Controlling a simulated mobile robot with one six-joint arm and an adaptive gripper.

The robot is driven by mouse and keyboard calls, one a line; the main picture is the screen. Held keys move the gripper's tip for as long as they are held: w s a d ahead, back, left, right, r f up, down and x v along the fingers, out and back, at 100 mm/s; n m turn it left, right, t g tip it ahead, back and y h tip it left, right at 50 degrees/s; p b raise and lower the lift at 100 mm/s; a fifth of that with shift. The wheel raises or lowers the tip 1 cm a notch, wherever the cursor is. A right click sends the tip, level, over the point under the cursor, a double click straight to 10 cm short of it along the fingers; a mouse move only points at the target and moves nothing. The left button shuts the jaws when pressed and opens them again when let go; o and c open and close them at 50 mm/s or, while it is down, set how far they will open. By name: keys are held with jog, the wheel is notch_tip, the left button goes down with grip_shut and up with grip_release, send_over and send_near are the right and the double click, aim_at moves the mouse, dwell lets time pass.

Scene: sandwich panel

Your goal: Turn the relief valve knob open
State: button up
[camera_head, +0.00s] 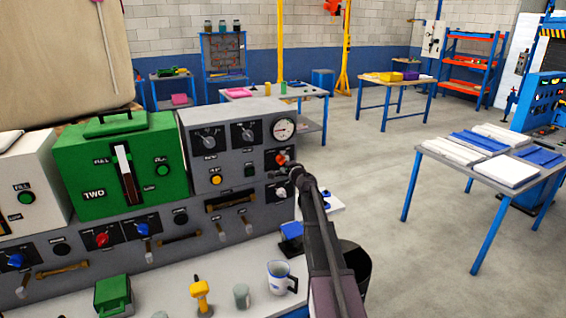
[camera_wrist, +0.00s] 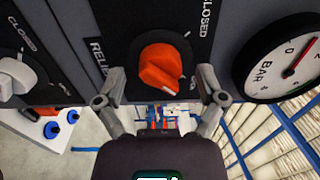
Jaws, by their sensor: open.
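The relief valve knob (camera_wrist: 160,68) is orange-red and round with a raised grip, on a black plate marked "CLOSED" and partly "RELIE…". It also shows in the head view as a small red knob (camera_head: 282,159) below the gauge on the grey panel. My gripper (camera_wrist: 162,74) is open, with one finger on each side of the knob in the wrist view. I cannot tell whether the fingers touch it. In the head view my gripper (camera_head: 296,172) is at the panel's right end, close to the knob. The second marking by the knob is partly hidden.
The pressure gauge (camera_wrist: 282,62) is close beside the knob. A white knob (camera_wrist: 17,76) is on the other side. A blue-and-white mug (camera_head: 280,278), a yellow tool (camera_head: 200,296) and a green box (camera_head: 113,295) stand on the bench below. Open floor lies to the right.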

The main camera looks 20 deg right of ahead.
jog(key=s, duration=1.1)
jog(key=shift+s+d, duration=0.2)
jog(key=shift+s, duration=0.15)
jog(key=s+a+f+n+g+y, duration=0.2)
jog(key=s+a+f+n+g, duration=0.15)
jog(key=a, duration=0.45)
jog(key=s+a+f+n+g+y, duration=0.25)
jog(key=a+f+n, duration=0.2)
jog(key=a, duration=0.35)
jog(key=s+a+f+n+g+y, duration=0.1)
jog(key=s+a+f+n+g, duration=0.25)
jog(key=a, duration=0.35)
jog(key=s+a+f+n+g+h, duration=0.2)
jog(key=s+f+n+g+h, duration=0.1)
jog(key=s, duration=0.6)
jog(key=s+a+f+n+g+h, duration=0.2)
jog(key=s+f+n+g+h, duration=0.1)
jog(key=s, duration=0.7)
jog(key=shift+s+a+f+g, duration=0.2)
jog(key=shift+f+g, duration=0.35)
jog(key=shift+g, duration=0.7)
jog(key=shift+w, duration=0.1)
